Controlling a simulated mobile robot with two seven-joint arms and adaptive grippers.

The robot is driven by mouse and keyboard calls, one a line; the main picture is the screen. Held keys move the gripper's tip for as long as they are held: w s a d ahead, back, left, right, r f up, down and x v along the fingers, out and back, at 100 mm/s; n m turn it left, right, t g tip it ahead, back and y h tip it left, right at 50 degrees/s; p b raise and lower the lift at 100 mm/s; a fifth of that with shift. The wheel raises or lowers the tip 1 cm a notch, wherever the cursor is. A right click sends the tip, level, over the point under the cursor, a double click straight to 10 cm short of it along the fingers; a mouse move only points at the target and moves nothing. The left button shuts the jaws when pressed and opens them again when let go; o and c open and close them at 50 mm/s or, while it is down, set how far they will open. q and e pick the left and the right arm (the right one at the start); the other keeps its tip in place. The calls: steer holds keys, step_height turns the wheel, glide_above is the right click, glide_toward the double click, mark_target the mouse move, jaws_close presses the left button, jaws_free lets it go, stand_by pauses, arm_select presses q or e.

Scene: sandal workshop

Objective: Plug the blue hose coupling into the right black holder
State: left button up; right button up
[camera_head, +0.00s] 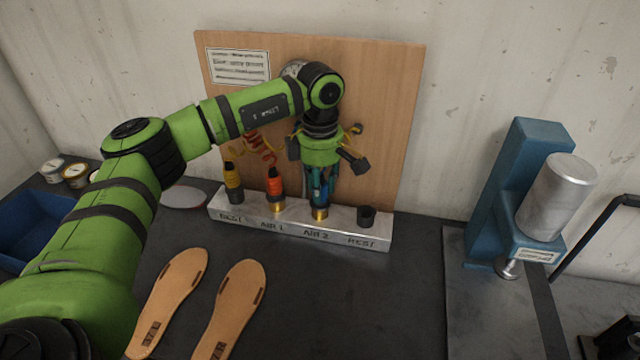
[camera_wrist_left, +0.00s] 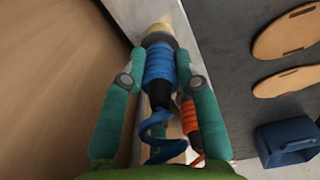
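The blue hose coupling (camera_wrist_left: 160,68) stands upright in the brass AIR 2 socket (camera_head: 320,213) of the pale block. In the head view it is mostly hidden behind my left gripper (camera_head: 322,190). In the left wrist view the teal fingers of my left gripper (camera_wrist_left: 166,62) lie on both sides of the coupling and appear shut on it. The blue coiled hose (camera_wrist_left: 155,135) trails between the fingers. The right black holder (camera_head: 367,216), at the block's right end above REST, is upright and empty. My right gripper is not in view.
An orange coupling (camera_head: 274,184) stands in AIR 1, close left of my gripper. A yellow coupling (camera_head: 232,180) sits in the left black holder. The wooden board (camera_head: 392,120) rises behind. Two sandal soles (camera_head: 232,305) lie in front. A blue press (camera_head: 520,180) stands right.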

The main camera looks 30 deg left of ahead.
arm_select(q)
step_height(320, 180, up, 13)
steer(key=p, duration=0.9)
stand_by(0.8)
